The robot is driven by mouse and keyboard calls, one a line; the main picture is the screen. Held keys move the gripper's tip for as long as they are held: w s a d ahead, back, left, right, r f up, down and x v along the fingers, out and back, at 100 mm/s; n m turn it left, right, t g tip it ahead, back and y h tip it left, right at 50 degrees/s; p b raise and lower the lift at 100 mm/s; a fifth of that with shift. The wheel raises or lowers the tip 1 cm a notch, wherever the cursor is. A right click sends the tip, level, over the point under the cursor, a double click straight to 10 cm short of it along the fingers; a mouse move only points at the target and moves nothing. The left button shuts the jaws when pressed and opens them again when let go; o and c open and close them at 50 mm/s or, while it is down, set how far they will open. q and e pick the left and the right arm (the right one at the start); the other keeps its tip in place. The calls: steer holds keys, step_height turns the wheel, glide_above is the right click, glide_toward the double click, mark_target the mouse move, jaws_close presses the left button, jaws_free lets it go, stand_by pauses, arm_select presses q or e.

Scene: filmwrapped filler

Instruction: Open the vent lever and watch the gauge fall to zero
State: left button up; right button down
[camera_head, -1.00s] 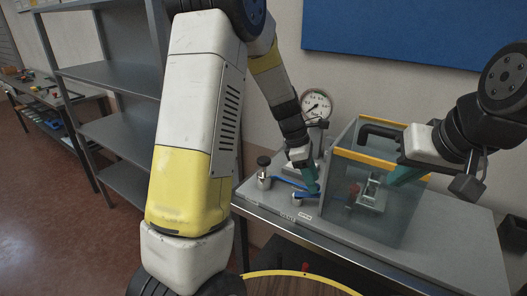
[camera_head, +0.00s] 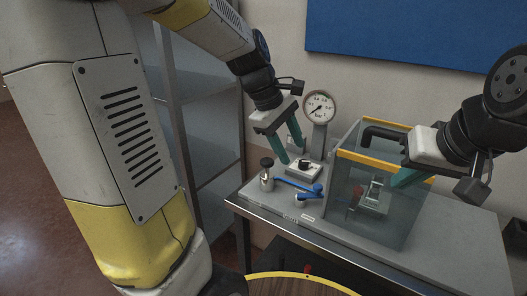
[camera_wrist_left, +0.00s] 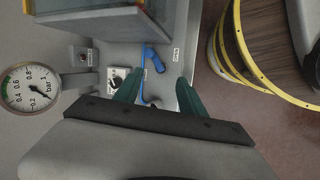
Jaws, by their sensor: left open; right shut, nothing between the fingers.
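The round gauge (camera_head: 320,107) stands on a post at the back of the grey bench; its needle points to the lower left, near the scale's low end. It also shows in the left wrist view (camera_wrist_left: 32,88). A blue lever (camera_head: 295,185) lies across the bench front, with a blue-topped fitting (camera_head: 301,200) beside it; the lever also shows in the left wrist view (camera_wrist_left: 153,60). My left gripper (camera_head: 292,155) is open and empty above the bench, behind the lever and apart from it. My right gripper (camera_head: 393,184) is shut and empty by the clear box.
A clear box (camera_head: 350,205) with yellow edges and a black handle fills the bench middle. A black-capped fitting (camera_head: 266,172) and a black-knobbed block (camera_head: 304,166) stand near the lever. A yellow-hooped wooden barrel (camera_head: 300,286) is in front. Bare bench (camera_head: 455,235) lies at right.

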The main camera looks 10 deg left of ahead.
arm_select(q)
steer(key=s+a+r+m+t+y, duration=0.1)
steer(key=s+a+r+m+t, duration=0.1)
steer(key=s+m, duration=0.4)
steer(key=s+a+r+m+t+y, duration=0.1)
steer(key=s+a+r+m+t, duration=0.1)
steer(key=s+a+m, duration=0.2)
steer(key=shift+s+m, duration=1.1)
steer(key=shift+s, duration=0.65)
